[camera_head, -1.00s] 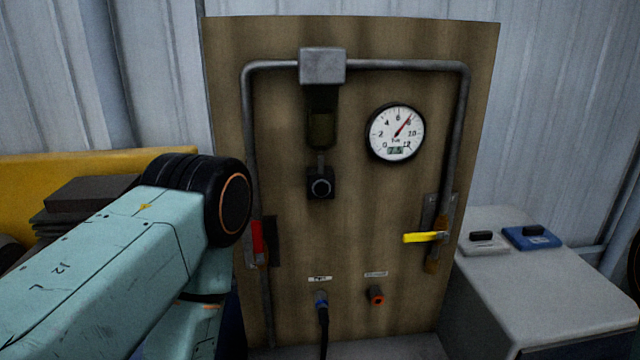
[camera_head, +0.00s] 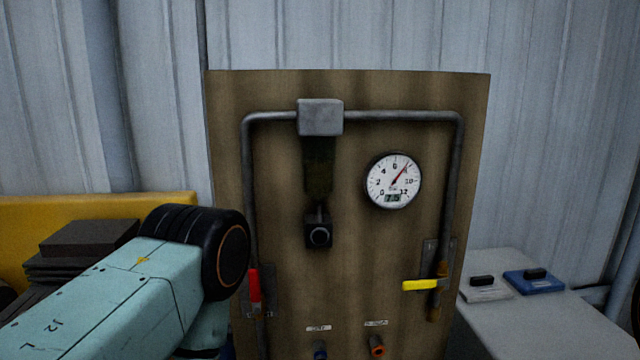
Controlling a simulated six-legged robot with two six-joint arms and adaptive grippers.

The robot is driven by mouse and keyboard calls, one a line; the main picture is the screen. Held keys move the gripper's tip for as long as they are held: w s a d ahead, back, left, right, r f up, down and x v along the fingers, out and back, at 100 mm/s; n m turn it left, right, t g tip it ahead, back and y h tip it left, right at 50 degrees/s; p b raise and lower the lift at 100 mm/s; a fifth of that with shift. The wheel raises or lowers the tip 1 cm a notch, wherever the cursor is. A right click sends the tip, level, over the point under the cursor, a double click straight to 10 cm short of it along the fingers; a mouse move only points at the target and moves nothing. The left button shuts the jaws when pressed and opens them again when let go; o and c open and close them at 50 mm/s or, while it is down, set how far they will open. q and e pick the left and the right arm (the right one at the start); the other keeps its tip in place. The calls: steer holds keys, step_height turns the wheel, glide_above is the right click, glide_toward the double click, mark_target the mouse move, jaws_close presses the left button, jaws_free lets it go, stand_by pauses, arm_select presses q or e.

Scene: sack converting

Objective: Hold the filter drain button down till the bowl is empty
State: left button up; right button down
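The filter bowl (camera_head: 319,168) hangs under a grey filter head (camera_head: 320,117) on the brown board. The bowl looks dark, and I cannot tell its liquid level. Below it is a black block with a round drain button (camera_head: 319,236), with nothing touching it. My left arm comes in from the lower left and ends, in view, at a black joint left of the board. My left gripper is not visible. My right arm and gripper are also out of view.
A round gauge (camera_head: 393,181) reads about 7.5. A red lever (camera_head: 254,285) points down at left; a yellow lever (camera_head: 420,285) lies level at right. A grey table (camera_head: 545,315) holds a blue item (camera_head: 534,282). Dark slabs (camera_head: 85,245) lie at left.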

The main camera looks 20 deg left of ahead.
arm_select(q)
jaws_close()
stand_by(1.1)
